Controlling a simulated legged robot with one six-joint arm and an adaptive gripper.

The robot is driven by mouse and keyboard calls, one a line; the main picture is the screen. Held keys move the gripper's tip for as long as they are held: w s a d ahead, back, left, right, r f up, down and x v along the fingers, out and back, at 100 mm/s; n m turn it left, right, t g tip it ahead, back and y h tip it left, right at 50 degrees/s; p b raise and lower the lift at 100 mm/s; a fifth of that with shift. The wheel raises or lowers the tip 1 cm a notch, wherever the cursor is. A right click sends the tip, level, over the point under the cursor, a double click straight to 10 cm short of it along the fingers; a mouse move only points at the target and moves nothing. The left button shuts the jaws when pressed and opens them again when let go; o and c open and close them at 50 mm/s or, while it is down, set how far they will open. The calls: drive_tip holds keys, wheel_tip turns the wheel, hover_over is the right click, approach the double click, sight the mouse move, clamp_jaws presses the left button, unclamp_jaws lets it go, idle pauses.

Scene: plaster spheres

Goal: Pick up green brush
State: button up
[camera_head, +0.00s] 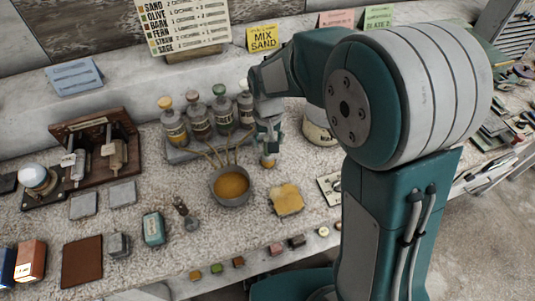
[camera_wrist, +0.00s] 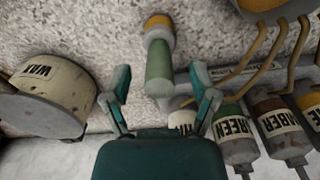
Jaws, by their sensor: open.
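The green brush shows in the wrist view as a green handle (camera_wrist: 158,65) with a grey collar and an orange-brown end. My gripper (camera_wrist: 161,82) is open, with one teal finger on each side of the lower handle in the picture; I see no finger touching it. In the head view my gripper (camera_head: 268,132) points down just right of the bottle row. The brush's orange-brown end (camera_head: 268,162) shows below it, and the rest is mostly hidden by the gripper.
Several labelled bottles (camera_head: 198,118) stand in a rack close left of my gripper. A pan of amber liquid (camera_head: 231,184) is in front. A wax tub (camera_wrist: 48,92) is close on the other side. A yellow sponge-like block (camera_head: 286,199) lies at front right.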

drive_tip(key=shift+f, duration=0.9)
clamp_jaws()
drive_tip(key=shift+r, duration=0.15)
drive_tip(key=shift+r, duration=0.25)
wheel_tip(320, 180, up, 2)
drive_tip(key=shift+w+r, duration=0.1)
drive_tip(key=shift+r, duration=0.1)
drive_tip(key=s+d+r, duration=0.4)
drive_tip(key=s+r, duration=0.6)
drive_tip(key=s, duration=0.3)
drive_tip(key=shift+s, duration=0.35)
